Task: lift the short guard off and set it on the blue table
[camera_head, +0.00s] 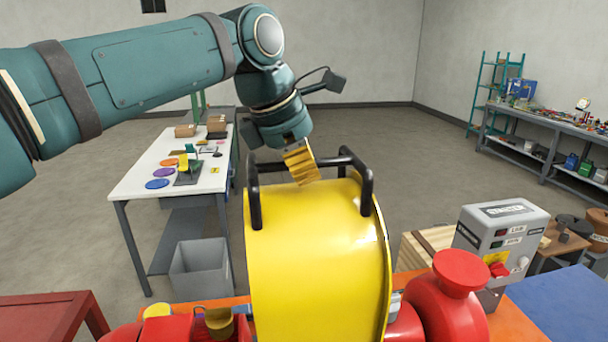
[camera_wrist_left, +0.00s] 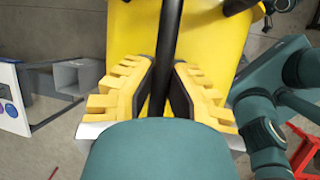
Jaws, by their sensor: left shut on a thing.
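The guard is a yellow, curved cover (camera_head: 315,255) with black bar handles (camera_head: 368,195) on top. It stands in the lower middle of the head view, between red machine parts, and its bottom is cut off. I cannot tell whether it is seated or raised. My left gripper (camera_head: 303,172) is above the guard's top, shut on a black handle bar. In the left wrist view the bar (camera_wrist_left: 168,45) runs between the yellow fingers (camera_wrist_left: 162,95), with the yellow guard (camera_wrist_left: 205,40) behind it. A blue tabletop (camera_head: 572,300) shows at the lower right. My right gripper is out of view.
Red machine parts (camera_head: 450,300) flank the guard, above an orange base (camera_head: 527,312). A grey control box (camera_head: 500,235) stands at the right. A white-topped table (camera_head: 135,182) and grey bin (camera_head: 200,268) are at the left. A red table (camera_head: 45,315) is at lower left.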

